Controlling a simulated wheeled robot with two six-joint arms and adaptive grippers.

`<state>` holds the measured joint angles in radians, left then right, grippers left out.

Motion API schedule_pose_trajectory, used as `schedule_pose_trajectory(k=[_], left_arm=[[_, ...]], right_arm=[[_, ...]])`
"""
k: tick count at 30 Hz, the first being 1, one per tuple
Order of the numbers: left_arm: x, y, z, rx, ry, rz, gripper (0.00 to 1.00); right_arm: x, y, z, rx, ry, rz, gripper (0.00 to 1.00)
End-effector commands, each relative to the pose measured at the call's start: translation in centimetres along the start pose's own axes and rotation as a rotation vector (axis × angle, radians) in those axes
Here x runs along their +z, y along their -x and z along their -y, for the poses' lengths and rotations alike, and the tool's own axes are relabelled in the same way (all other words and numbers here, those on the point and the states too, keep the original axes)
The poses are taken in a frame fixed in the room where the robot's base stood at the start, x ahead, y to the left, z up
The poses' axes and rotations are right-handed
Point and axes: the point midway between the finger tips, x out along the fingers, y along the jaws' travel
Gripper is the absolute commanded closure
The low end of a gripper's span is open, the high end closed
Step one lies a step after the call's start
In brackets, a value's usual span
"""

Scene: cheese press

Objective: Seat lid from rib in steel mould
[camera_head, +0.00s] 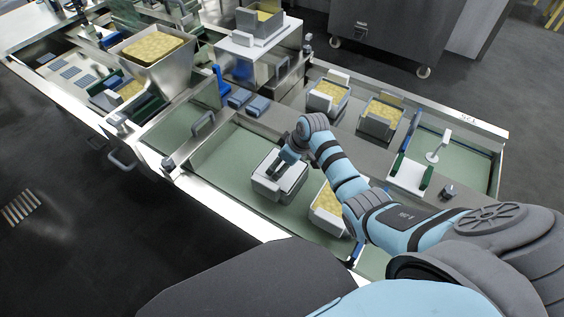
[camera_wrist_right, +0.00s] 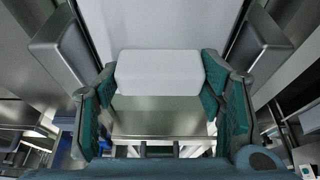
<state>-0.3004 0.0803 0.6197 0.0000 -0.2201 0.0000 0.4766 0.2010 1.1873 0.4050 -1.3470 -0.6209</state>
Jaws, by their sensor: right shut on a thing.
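My right gripper (camera_head: 283,163) is shut on the white rib (camera_wrist_right: 160,72) of a pale lid (camera_wrist_right: 165,25). In the right wrist view the green finger pads press on both ends of the rib. In the head view the gripper points down over a steel mould (camera_head: 272,193) on the green surface near the front edge. The lid is at the mould's top, partly hidden by the fingers. I cannot tell whether it lies level inside the walls or just above them. My left gripper is not in view.
A curd-filled mould (camera_head: 326,212) stands just right, partly behind my arm. Two more filled moulds (camera_head: 327,100) (camera_head: 378,124) stand at the back. A white-and-green holder (camera_head: 408,174) is farther right. Green surface (camera_head: 232,150) left of the gripped lid is clear.

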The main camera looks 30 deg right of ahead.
Motion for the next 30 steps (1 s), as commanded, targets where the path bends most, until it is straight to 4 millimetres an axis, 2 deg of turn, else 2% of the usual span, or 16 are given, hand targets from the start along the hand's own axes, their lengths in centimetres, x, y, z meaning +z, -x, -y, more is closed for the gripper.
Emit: schedule_pose_trajectory(k=[9, 10, 14, 30], left_arm=[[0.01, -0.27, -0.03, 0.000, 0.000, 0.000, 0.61], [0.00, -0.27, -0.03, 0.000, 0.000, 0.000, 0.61], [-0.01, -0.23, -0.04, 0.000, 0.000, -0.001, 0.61], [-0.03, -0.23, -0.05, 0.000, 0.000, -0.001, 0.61]], right_arm=[[0.16, -0.47, 0.00, 0.000, 0.000, -0.001, 0.69], [0.17, -0.48, 0.00, 0.000, 0.000, -0.001, 0.36], [0.16, -0.44, 0.00, 0.000, 0.000, -0.001, 0.16], [0.18, -0.45, 0.01, 0.000, 0.000, 0.000, 0.15]])
